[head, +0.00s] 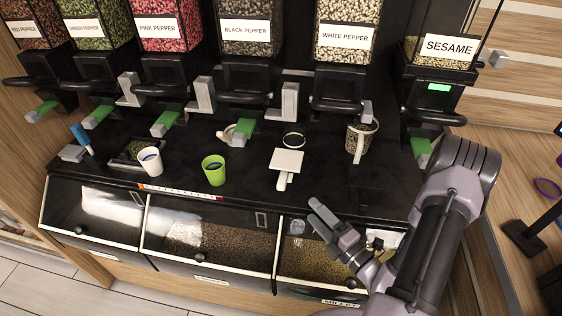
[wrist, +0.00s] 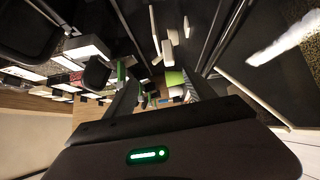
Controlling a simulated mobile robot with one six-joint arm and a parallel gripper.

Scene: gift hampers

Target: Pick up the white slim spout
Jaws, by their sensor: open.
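Slim pale grey-white upright spouts also stand along the dispenser row, one below the black pepper (head: 289,101) and one below the pink pepper (head: 203,94). I cannot tell for sure which one the task names. My gripper (head: 321,214) is open and empty over the counter's front edge, right of and nearer than the white piece. Its fingers show in the wrist view (wrist: 157,92), with small white shapes (wrist: 170,40) beyond them.
A green cup (head: 213,171), a white cup (head: 150,161) and a filled mug (head: 360,140) stand on the counter. A blue-handled tool (head: 82,138) lies at left. Labelled pepper dispensers with green spouts (head: 164,124) line the back. Glass-fronted grain bins (head: 208,238) lie below.

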